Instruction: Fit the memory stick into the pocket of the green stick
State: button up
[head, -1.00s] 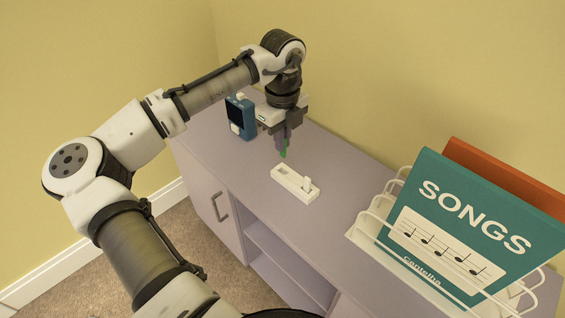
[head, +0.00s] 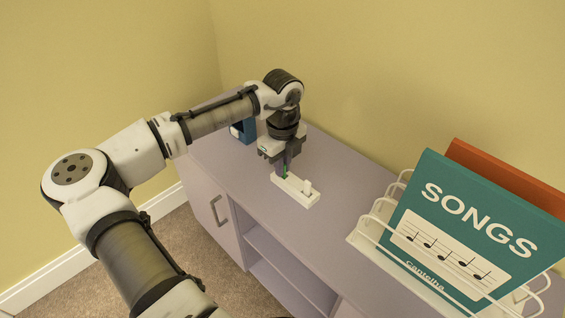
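A white holder block (head: 299,192) lies on the lilac cabinet top, with a small white stick (head: 307,186) standing upright at its right end. My gripper (head: 285,170) points down at the block's left end. Its fingers are close together around a small green stick (head: 285,175), of which only a sliver shows. The green stick's lower end is at the left part of the block; I cannot tell how deep it sits in the pocket there. The fingers hide most of that pocket.
A blue device (head: 244,130) stands behind my arm at the cabinet's far left. A white wire rack (head: 372,230) with a teal SONGS book (head: 455,225) and an orange book (head: 505,175) stands at the right. The cabinet top (head: 340,170) between block and rack is clear.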

jog(key=o, duration=0.3)
jog(key=shift+o, duration=0.2)
notch_tip(320, 180, up, 12)
jog(key=p, duration=0.1)
jog(key=shift+r+p, duration=0.2)
jog(key=shift+p, duration=0.2)
